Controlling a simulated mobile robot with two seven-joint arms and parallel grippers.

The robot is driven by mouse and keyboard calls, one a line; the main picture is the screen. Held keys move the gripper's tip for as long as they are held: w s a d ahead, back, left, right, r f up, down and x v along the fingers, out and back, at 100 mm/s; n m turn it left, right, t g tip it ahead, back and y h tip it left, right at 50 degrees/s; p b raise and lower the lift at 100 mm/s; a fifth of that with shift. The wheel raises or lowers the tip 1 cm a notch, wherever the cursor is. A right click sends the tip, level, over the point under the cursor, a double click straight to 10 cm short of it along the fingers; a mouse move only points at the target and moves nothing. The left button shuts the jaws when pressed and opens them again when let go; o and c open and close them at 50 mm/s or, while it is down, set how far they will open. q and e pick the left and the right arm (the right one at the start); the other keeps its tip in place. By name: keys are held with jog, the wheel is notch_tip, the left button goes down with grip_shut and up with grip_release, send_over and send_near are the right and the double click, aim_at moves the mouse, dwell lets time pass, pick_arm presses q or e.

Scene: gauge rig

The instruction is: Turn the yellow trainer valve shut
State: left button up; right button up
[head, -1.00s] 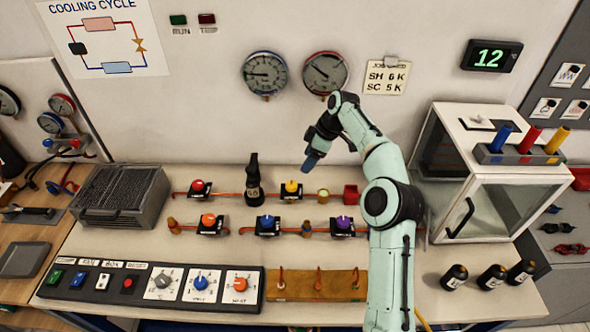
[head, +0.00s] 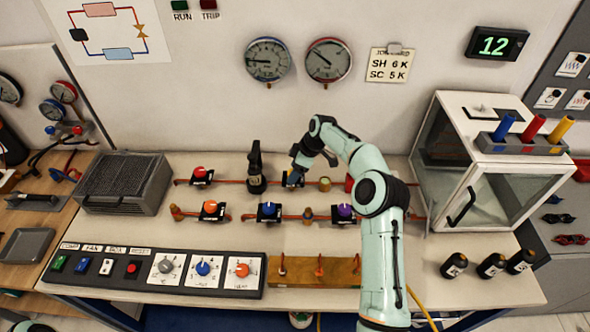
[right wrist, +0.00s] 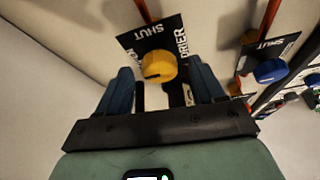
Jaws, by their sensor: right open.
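The yellow trainer valve (right wrist: 158,66) shows in the right wrist view as a round yellow knob on a black plate (right wrist: 150,36) marked SHUT and DRIER. A small dark mark shows on the knob's lower side. My right gripper (right wrist: 161,76) is open, with one blue fingertip on each side of the knob in that view. I cannot tell whether the fingers touch it. In the head view my right gripper (head: 297,163) is over the valve's place in the back row and hides most of it.
A red valve (head: 199,174), an orange valve (head: 210,209), a blue valve (head: 268,211) and a purple valve (head: 344,212) sit on nearby pipes. A glass-fronted box (head: 480,195) stands to the right.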

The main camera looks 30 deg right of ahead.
jog(key=c, duration=1.1)
